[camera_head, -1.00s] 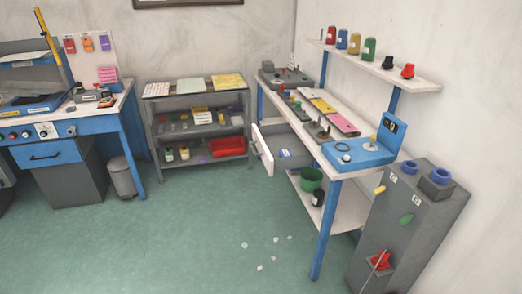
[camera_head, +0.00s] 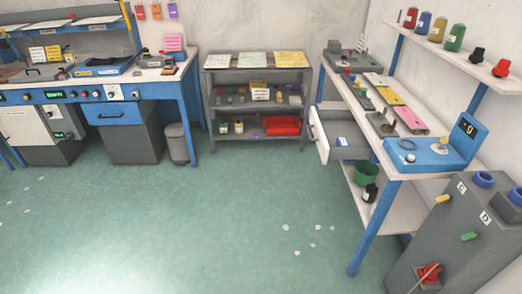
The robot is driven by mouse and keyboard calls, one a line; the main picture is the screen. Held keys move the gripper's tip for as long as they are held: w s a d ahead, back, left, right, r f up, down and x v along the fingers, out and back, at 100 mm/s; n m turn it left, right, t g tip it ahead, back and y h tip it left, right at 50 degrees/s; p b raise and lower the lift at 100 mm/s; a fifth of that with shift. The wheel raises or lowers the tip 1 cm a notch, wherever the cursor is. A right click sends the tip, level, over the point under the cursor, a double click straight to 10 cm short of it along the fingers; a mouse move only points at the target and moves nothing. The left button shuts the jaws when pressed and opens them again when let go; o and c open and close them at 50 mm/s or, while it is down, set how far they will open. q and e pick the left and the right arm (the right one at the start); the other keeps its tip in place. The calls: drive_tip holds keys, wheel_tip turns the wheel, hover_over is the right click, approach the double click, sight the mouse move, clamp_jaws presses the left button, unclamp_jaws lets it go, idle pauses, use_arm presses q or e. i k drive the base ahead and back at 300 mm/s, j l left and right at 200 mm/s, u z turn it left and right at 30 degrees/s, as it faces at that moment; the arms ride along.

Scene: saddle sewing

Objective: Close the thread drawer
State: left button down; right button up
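An open drawer (camera_head: 319,135) with a white front juts out to the left from under the right-hand workbench (camera_head: 405,175). A dark handle shows on its front, and something blue and white (camera_head: 342,141) lies inside its grey box. A second drawer (camera_head: 113,111), blue with a dark handle, sits under the left workbench and looks shut. No label in view tells which one is the thread drawer. Neither of my grippers shows.
A grey cabinet (camera_head: 455,240) stands at the front right. A grey bin (camera_head: 179,144) and a shelf rack (camera_head: 257,78) stand at the back. The green floor (camera_head: 190,220) is clear apart from small white scraps.

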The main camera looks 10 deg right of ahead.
sight(326, 125)
drive_tip(key=u, duration=0.4)
drive_tip(key=l+u, duration=0.15)
drive_tip(key=u, duration=0.25)
drive_tip(key=i+l+u, duration=0.1)
drive_tip(key=u, duration=0.3)
drive_tip(key=l+u, duration=0.1)
drive_tip(key=u, duration=0.3)
drive_tip(key=i+l+u, duration=0.2)
drive_tip(key=l, duration=0.65)
drive_tip(key=k+j, duration=0.05)
drive_tip(key=k, duration=0.05)
